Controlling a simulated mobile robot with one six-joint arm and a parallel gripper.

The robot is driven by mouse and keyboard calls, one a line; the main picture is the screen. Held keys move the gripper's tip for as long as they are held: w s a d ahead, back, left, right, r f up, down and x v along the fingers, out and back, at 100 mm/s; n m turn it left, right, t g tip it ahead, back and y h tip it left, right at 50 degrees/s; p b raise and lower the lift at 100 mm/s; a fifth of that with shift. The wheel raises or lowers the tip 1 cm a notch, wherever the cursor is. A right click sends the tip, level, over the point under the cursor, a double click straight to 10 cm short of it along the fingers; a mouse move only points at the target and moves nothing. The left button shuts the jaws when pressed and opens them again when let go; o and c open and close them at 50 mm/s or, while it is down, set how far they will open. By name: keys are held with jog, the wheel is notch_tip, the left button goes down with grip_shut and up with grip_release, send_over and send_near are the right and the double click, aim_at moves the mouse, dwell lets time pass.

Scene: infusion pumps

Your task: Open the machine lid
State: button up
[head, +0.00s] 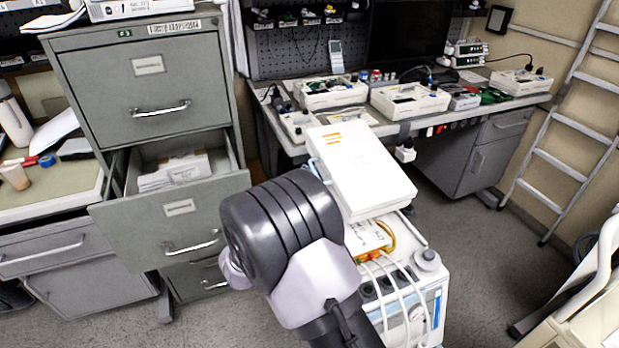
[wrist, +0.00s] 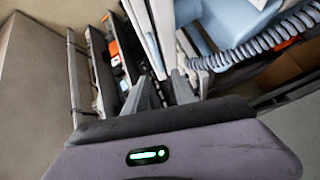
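The machine (head: 410,310) is a white cart-like unit with a grey knob, hoses and a blue-edged panel. Its white lid (head: 365,172), with orange marks at the far end, is raised and tilted above the body. Below the lid show a labelled inner part (head: 366,237) and a yellow tube. My gripper is hidden behind my dark wrist in the head view. In the wrist view my gripper (wrist: 165,85) has its two grey fingers a little apart, at a white upright edge (wrist: 152,45) that looks like the lid. Whether they press on it I cannot tell.
A grey filing cabinet (head: 150,85) with an open drawer (head: 170,215) stands close on the left. A workbench (head: 440,122) with several white devices is behind. A ladder (head: 570,130) leans at the right. Floor (head: 470,250) is free right of the machine.

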jog(key=b+x, duration=0.1)
jog(key=x, duration=0.6)
jog(key=shift+w+b, duration=0.3)
jog(key=shift+w, duration=0.05)
jog(key=shift+d, duration=0.15)
grip_shut()
dwell(0.7)
